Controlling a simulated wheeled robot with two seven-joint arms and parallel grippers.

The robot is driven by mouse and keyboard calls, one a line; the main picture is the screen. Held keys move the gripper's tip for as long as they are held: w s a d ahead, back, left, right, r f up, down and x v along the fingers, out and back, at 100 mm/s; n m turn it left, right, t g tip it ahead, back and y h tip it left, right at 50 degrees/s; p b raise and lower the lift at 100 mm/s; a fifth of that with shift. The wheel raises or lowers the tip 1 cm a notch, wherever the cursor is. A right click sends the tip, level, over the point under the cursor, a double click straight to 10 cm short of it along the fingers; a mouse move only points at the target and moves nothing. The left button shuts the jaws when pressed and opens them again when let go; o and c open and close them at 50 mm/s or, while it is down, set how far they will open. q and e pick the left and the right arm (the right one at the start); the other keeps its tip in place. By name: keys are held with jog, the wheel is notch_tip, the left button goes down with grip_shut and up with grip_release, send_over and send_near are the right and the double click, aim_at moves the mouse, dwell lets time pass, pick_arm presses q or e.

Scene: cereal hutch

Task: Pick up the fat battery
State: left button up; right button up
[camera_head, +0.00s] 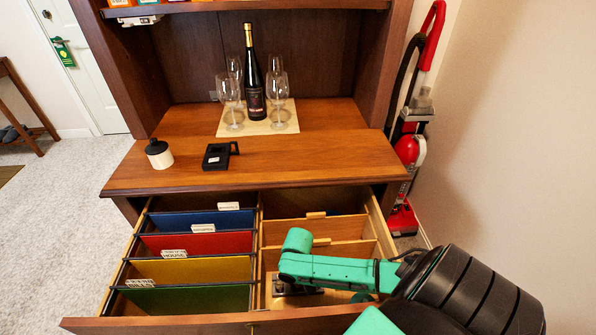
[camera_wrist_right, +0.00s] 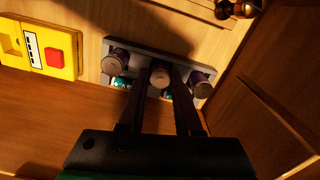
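In the right wrist view a grey holder (camera_wrist_right: 147,47) carries three purple batteries with round pale ends: a left one (camera_wrist_right: 117,61), a middle one (camera_wrist_right: 159,77) and a right one (camera_wrist_right: 201,84). The left one looks a little bigger, but I cannot tell for certain which is the fat one. My right gripper (camera_wrist_right: 161,72) has its two dark fingers on either side of the middle battery. No clear gap shows, and I cannot tell whether they grip it. In the head view my right arm reaches into the drawer's front right compartment, mostly hiding the holder. My left gripper is out of view.
The open drawer (camera_head: 197,326) has colored folders at left and wooden dividers (camera_head: 318,231) at right. A yellow device with a red button (camera_wrist_right: 54,59) lies beside the holder. Drawer walls stand close. A bottle (camera_head: 254,85) and glasses stand on the hutch above.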

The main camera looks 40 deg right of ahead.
grip_shut()
notch_tip(320, 180, up, 20)
jog(key=p, duration=0.5)
